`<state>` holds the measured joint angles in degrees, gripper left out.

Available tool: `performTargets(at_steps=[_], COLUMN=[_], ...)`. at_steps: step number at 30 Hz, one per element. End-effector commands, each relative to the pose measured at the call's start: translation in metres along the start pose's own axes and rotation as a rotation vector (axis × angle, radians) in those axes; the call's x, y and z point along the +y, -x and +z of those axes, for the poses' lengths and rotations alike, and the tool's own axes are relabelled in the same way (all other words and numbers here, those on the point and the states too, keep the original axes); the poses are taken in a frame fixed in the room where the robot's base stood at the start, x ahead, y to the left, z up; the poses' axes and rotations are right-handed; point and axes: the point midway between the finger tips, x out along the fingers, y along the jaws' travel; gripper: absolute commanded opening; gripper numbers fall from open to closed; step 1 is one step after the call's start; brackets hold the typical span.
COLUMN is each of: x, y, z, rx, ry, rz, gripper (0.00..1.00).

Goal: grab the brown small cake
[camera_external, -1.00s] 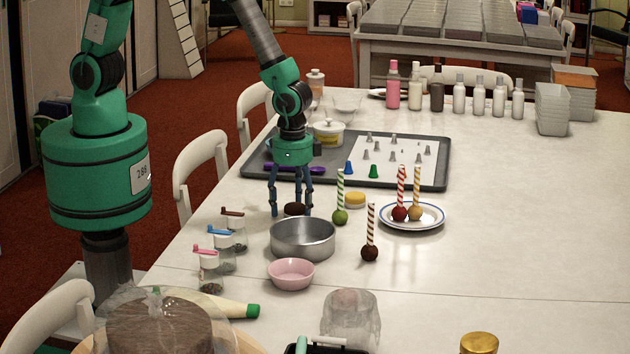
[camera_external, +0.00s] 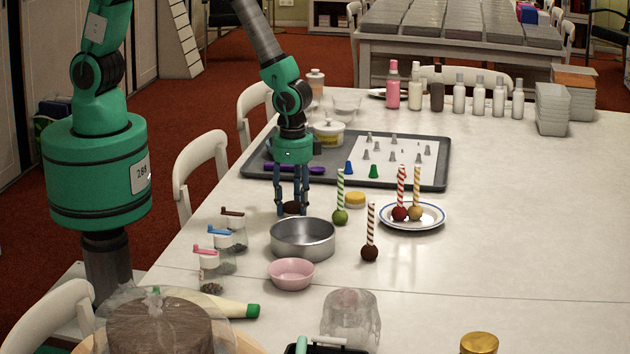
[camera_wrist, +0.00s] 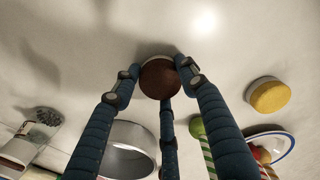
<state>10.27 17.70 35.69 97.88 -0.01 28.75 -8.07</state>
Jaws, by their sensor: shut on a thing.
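The brown small cake (camera_external: 293,208) is a round dark-brown piece on the white table, just behind the metal cake pan. My gripper (camera_external: 292,207) points straight down with its blue fingers closed around the cake. In the wrist view the cake (camera_wrist: 160,78) shows its round brown top, with a pale rim at the far edge. My gripper's fingertips (camera_wrist: 160,82) press on it from the left, the right and the near side. The cake looks to be at table height; I cannot tell whether it touches the table.
The metal cake pan (camera_external: 303,239) stands close in front of the cake. The green-striped cake pop (camera_external: 340,214) and the yellow small cake (camera_external: 355,200) are to the right. The grey tray (camera_external: 436,178) lies behind. Shakers (camera_external: 232,232) stand at the left, near the table's edge.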

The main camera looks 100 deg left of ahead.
Motion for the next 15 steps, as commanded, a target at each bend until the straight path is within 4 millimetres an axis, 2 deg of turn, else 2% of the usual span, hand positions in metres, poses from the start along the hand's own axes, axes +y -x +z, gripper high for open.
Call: performTargets(at_steps=[9, 15], x=[0.000, -0.005], y=[0.037, 0.038], z=[-0.001, 0.039], rx=[0.003, 0.000], ry=[0.000, 0.000], rz=[0.000, 0.000], gripper=[0.28, 0.28])
